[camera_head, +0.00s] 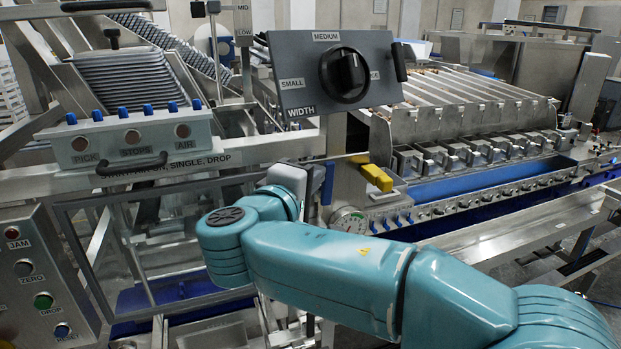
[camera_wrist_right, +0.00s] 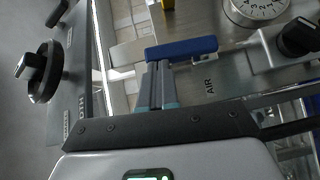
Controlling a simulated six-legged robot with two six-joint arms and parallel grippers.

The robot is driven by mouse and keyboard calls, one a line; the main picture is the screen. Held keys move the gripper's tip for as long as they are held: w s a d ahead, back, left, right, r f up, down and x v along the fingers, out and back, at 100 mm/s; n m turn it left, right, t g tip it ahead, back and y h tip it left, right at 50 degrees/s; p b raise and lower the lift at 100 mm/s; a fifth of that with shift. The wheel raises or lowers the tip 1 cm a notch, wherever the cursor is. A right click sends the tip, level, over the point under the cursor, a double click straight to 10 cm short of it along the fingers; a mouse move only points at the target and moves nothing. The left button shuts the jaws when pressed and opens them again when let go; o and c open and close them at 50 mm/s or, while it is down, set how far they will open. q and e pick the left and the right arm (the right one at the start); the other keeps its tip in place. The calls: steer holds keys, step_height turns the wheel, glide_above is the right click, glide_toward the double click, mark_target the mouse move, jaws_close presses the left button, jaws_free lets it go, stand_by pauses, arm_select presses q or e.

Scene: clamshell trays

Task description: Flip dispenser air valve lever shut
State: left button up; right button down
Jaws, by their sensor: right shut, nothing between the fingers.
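The air valve lever has a blue handle (camera_wrist_right: 181,48) that lies nearly level across the right wrist view, beside the printed word AIR on a metal plate. In the head view the blue lever (camera_head: 328,184) stands roughly upright, just right of my right wrist. My right gripper (camera_wrist_right: 157,68) is shut and empty, its fingertips right at the lever's blue handle. I cannot tell whether they touch it. In the head view my teal right arm hides most of the gripper. My left gripper is in neither view.
A pressure gauge (camera_head: 347,220) and a yellow block (camera_head: 377,178) are close to the lever. The WIDTH dial panel (camera_head: 337,75) hangs above. A button box (camera_head: 135,138) is at the left, and a row of dispenser outlets (camera_head: 470,152) extends to the right.

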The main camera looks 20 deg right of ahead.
mark_target(333, 168)
steer(key=d+m+g+y, duration=0.1)
steer(key=y, duration=0.1)
steer(key=d+r+m+g+y, duration=0.1)
steer(key=d+m, duration=0.1)
steer(key=shift+w+d+y, duration=0.1)
steer(key=shift+d+y, duration=0.2)
steer(key=shift+y, duration=0.1)
steer(key=d+m+y, duration=0.1)
steer(key=y, duration=0.1)
steer(key=d+f+m+g+y, duration=0.1)
steer(key=d+y, duration=0.1)
steer(key=d+f+m+y+p, duration=0.1)
steer(key=m+y, duration=0.1)
steer(key=shift+w+d, duration=0.1)
steer(key=shift+d, duration=0.2)
steer(key=shift+a+r, duration=0.1)
steer(key=shift+r, duration=0.1)
steer(key=shift+r+p, duration=0.7)
steer(key=shift+p, duration=0.15)
